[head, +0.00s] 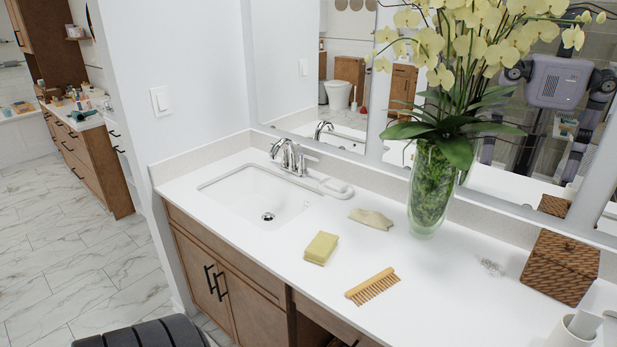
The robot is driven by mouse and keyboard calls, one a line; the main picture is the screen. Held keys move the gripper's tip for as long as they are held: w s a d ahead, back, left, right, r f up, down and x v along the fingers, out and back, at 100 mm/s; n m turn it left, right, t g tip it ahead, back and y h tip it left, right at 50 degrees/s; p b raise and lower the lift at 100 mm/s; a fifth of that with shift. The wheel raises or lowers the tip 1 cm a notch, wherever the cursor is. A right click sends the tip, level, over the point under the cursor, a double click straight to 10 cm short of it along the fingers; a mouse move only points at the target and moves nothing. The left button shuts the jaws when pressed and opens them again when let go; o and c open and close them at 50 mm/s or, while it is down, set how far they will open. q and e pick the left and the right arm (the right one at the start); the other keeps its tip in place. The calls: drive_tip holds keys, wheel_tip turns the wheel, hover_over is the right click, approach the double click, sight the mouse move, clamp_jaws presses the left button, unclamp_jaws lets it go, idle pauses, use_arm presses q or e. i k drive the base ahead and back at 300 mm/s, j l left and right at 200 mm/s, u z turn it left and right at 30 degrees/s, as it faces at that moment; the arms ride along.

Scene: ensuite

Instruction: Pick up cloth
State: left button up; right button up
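A small crumpled beige cloth (371,218) lies on the white countertop (235,283), between the sink and the glass vase. It lies flat and low, and nothing covers it. Neither of my grippers shows directly over the counter. The mirror reflects part of my body and an arm at the right, but no gripper can be made out there.
Near the cloth are a yellow-green sponge (321,248), a wooden comb-like brush (372,286), a tall orchid vase (430,190) and a white looped item (336,188). The sink (250,195) is left. A woven box (560,267) stands right.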

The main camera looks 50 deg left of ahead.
sight(318, 252)
drive_tip(key=u, duration=1.55)
